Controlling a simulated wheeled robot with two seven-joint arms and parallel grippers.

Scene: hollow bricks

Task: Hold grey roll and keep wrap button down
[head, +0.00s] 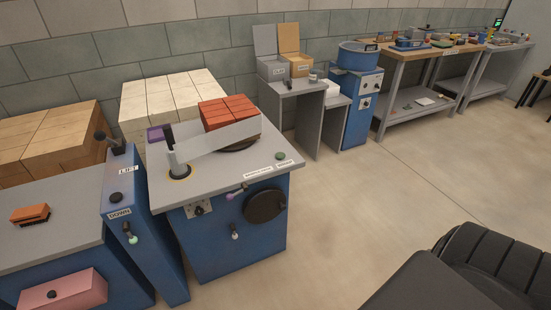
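The wrapping table (222,180) is a blue cabinet with a grey top. A grey roll (178,165) stands upright at its left on a yellow ring, with a dark handle above. A pale grey strip of wrap (218,139) runs from the roll to a stack of red bricks (228,111) on a dark round plate. A small green button (280,156) sits on the top's right side, near two white labels (258,174) too small to read surely; I cannot tell whether it is the wrap button or whether it is pressed. Neither of my grippers is in view.
Left of the table stands a narrow blue post (145,220) labelled LIFT and DOWN. Beyond it is a grey bench (60,225) with an orange brick (30,214). Pale brick stacks (165,97) stand behind.

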